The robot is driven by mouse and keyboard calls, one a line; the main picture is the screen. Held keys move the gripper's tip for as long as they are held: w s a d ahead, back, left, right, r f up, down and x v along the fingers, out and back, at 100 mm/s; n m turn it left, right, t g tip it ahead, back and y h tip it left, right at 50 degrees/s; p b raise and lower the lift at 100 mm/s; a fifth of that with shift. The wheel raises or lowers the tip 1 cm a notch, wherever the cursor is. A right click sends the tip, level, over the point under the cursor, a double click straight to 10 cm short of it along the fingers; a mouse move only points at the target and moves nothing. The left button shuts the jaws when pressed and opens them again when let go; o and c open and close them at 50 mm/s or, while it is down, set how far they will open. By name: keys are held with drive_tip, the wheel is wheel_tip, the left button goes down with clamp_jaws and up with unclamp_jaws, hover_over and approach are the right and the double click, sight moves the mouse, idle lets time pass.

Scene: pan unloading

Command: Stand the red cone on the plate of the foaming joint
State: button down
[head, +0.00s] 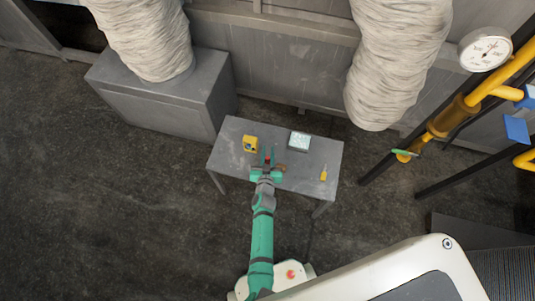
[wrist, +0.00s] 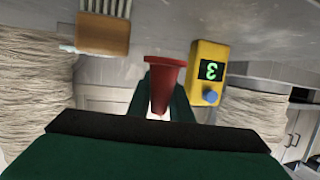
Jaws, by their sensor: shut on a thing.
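The red cone (wrist: 166,75) sits between the two green fingers of my gripper (wrist: 165,92) in the wrist view, its wide rim at the top of that picture and its narrow end lower. My gripper is shut on it. In the head view my gripper (head: 267,162) is over the small grey table, with a speck of the red cone (head: 268,157) between its fingers. At the right, yellow pipes carry a brownish joint (head: 450,117). A small green plate (head: 405,153) is near the lower pipe end, and a blue plate (head: 516,130) is further right. I cannot make out foam on any joint.
The grey table (head: 228,160) holds a yellow meter (head: 250,143), a pale-topped box (head: 299,141) and a small yellow item (head: 323,173). A brush (wrist: 103,32) is left in the wrist view. Dark posts and a round gauge (head: 485,49) stand by the pipes. Open floor lies left.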

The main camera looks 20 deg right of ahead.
drive_tip(key=shift+w+d+f, duration=0.1)
drive_tip(key=shift+w+f, duration=0.55)
drive_tip(key=shift+f, duration=1.45)
drive_tip(key=shift+s, duration=0.15)
drive_tip(key=shift+f, duration=0.1)
drive_tip(key=c, duration=1.9)
unclamp_jaws()
drive_tip(key=shift+o, duration=0.2)
